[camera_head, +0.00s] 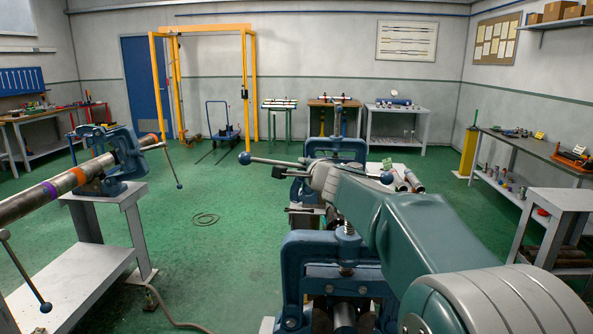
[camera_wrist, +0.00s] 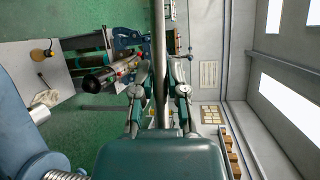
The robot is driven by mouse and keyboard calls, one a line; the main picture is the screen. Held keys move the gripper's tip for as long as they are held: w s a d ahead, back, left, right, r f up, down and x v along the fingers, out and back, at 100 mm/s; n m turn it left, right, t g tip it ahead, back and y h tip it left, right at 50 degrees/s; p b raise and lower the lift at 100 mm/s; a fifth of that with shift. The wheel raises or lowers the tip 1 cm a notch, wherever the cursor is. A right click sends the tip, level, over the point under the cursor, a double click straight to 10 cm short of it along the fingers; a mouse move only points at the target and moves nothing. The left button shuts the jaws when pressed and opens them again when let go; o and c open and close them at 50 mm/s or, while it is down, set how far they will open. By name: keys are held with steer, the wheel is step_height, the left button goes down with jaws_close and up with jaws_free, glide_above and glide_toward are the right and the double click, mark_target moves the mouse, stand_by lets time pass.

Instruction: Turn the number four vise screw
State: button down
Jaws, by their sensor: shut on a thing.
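My gripper (camera_wrist: 161,66) has its two fingers on either side of a smooth metal handle bar (camera_wrist: 159,25) in the wrist view and is shut on it. A bar with a blue ball end (camera_head: 245,158) sticks out to the left from behind my wrist, beside a blue vise (camera_head: 335,147). A nearer blue vise (camera_head: 325,251) stands in front, below my arm. I can read no number on any vise, so I cannot tell which is number four.
At the left, another blue vise (camera_head: 117,186) on a grey stand (camera_head: 105,276) holds a long pipe (camera_head: 40,199). Its hanging handle has ball ends. Benches line the walls. The floor at centre-left is clear.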

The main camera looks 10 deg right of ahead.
steer(key=shift+w+d+f+m+h, duration=0.2)
steer(key=shift+w+d+m+h, duration=0.15)
steer(key=shift+d+m+h, duration=0.05)
steer(key=c, duration=0.7)
jaws_free()
steer(key=shift+o, duration=0.2)
steer(key=shift+r, duration=0.1)
steer(key=shift+s, duration=0.1)
steer(key=s+r, duration=0.1)
steer(key=s, duration=1)
steer(key=shift+s+d+r, duration=0.25)
steer(key=shift+s+d, duration=0.1)
steer(key=shift+d, duration=0.1)
